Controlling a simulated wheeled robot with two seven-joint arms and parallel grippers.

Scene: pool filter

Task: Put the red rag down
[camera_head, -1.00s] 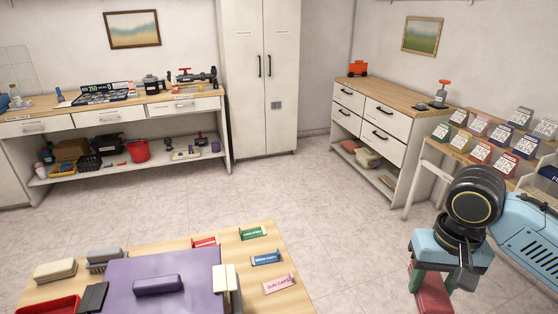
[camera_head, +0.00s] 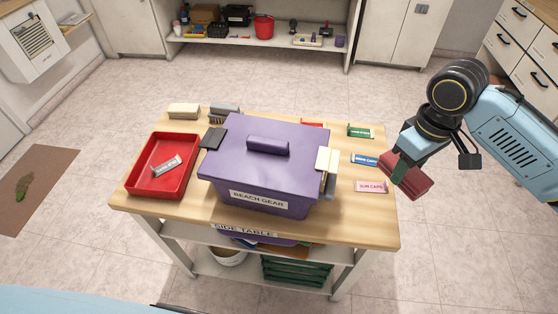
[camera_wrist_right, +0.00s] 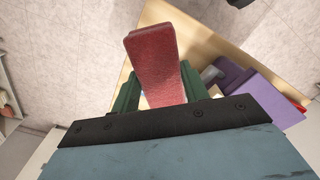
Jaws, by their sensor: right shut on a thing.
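My right gripper (camera_head: 397,170) is shut on the red rag (camera_head: 412,182), a folded dark red block. It holds the rag at the right edge of the wooden side table (camera_head: 350,222), beside the pink card. I cannot tell exactly how high above the table it is. In the right wrist view the rag (camera_wrist_right: 153,65) sticks out between the green fingers (camera_wrist_right: 158,90), with the table edge behind it. The left gripper is not in view.
The table carries a purple beach gear box (camera_head: 262,170), a red tray (camera_head: 163,165) with a small grey labelled card, two brushes or sponges at the back, and pink (camera_head: 371,186), blue (camera_head: 365,160) and green cards (camera_head: 360,131). Bare wood shows along the front right.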

